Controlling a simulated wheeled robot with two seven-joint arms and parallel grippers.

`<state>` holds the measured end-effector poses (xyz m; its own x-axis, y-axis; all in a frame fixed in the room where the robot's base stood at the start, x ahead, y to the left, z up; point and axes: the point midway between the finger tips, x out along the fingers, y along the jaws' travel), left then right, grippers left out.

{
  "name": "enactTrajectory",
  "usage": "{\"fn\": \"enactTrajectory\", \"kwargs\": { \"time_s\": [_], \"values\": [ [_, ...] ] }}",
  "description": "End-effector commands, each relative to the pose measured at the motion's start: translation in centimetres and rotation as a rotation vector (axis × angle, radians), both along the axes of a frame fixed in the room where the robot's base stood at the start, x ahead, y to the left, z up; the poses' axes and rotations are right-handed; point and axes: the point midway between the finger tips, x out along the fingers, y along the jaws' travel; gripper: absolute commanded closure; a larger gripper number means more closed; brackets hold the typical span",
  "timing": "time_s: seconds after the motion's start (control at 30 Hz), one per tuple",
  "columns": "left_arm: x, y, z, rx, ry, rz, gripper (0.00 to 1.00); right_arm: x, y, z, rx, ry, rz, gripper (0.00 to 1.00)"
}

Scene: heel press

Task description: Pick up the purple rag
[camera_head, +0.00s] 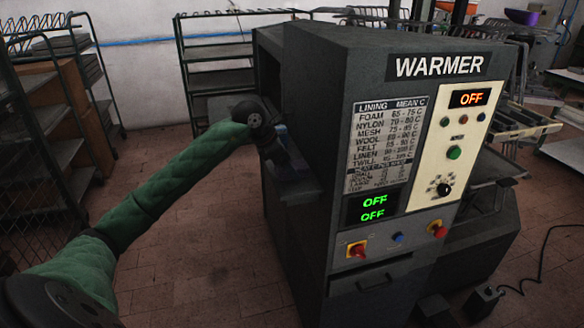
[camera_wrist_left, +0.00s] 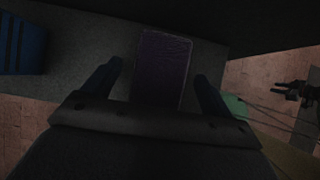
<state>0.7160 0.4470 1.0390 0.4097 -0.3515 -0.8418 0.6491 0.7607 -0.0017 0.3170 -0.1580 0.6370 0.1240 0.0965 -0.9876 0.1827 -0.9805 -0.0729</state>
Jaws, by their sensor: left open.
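The purple rag (camera_wrist_left: 162,65) is a dark, flat rectangle on a grey ledge (camera_wrist_left: 208,55) in the left wrist view. My left gripper (camera_wrist_left: 160,72) is open, with one finger on either side of the rag. The image is dark, and I cannot tell whether the fingers touch it. In the head view my left gripper (camera_head: 290,160) is at the shelf on the left side of the warmer (camera_head: 335,160), and the rag cannot be made out there. A small dark gripper-like shape (camera_wrist_left: 290,88) at the right of the left wrist view looks like my right gripper.
A blue ridged object (camera_wrist_left: 22,45) lies on the ledge left of the rag; a bit of blue (camera_head: 282,132) shows beside my gripper. The warmer's dark body is close to the gripper. Racks (camera_head: 215,75) stand behind. The tiled floor (camera_head: 215,240) is open at left.

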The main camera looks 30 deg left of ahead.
Motion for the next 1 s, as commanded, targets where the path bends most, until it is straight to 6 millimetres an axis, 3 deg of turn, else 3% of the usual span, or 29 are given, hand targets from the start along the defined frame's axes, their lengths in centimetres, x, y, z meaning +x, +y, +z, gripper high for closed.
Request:
{"fn": "enactTrajectory", "kwargs": {
  "time_s": [0.37,0.6,1.0],
  "values": [
    [0.20,-0.17,-0.43,0.001,-0.001,0.001,0.15,0.12,0.03,-0.85,-0.001,0.001,0.000,0.64],
    [0.19,-0.18,-0.43,0.001,-0.001,0.001,0.62,0.10,0.04,-0.86,0.000,0.002,0.000,0.64],
    [0.15,-0.13,-0.34,0.001,-0.001,0.000,0.63,0.02,0.01,-0.92,-0.002,0.006,0.001,0.64]
  ]
}}
